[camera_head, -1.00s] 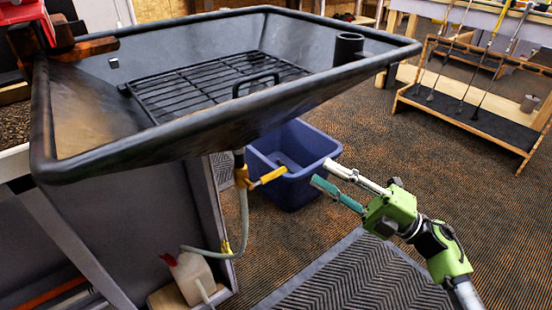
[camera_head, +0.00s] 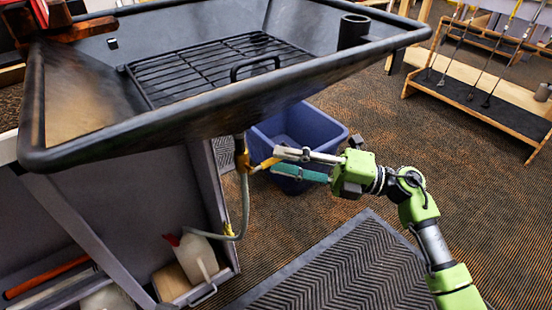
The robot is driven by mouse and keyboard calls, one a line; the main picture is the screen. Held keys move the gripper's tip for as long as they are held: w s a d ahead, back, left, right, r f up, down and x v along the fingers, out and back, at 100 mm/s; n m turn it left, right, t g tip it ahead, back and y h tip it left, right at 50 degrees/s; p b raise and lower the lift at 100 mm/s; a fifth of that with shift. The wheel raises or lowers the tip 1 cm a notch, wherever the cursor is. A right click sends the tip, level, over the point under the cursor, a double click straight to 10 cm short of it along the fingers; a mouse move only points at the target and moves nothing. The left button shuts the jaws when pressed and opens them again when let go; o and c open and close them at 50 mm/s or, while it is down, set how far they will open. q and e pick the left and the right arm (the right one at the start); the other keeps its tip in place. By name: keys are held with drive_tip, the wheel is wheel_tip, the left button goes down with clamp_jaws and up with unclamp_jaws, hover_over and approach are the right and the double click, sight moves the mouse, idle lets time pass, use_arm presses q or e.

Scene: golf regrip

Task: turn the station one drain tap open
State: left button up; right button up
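The drain tap (camera_head: 265,164) is a yellow lever on a brass fitting under the black basin (camera_head: 150,140). A grey hose (camera_head: 245,205) hangs down from it. My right gripper (camera_head: 274,163) is at the tap from the right, with one pale finger and one teal finger. The fingers are apart and their tips are at the lever's outer end, one above and one below in the picture. I cannot tell whether they touch it. My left gripper is not in view.
A blue bin (camera_head: 305,130) stands behind the gripper. A white jug (camera_head: 197,258) sits on the cabinet's low shelf. A ribbed dark mat (camera_head: 345,270) lies on the floor. A wooden club rack (camera_head: 480,95) stands at the back right.

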drive_tip(key=shift+w+a+r, duration=0.1)
drive_tip(key=shift+w+a, duration=0.05)
drive_tip(key=shift+a, duration=0.75)
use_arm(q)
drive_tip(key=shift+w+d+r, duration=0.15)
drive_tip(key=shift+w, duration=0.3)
use_arm(e)
drive_tip(key=shift+a, duration=0.2)
clamp_jaws()
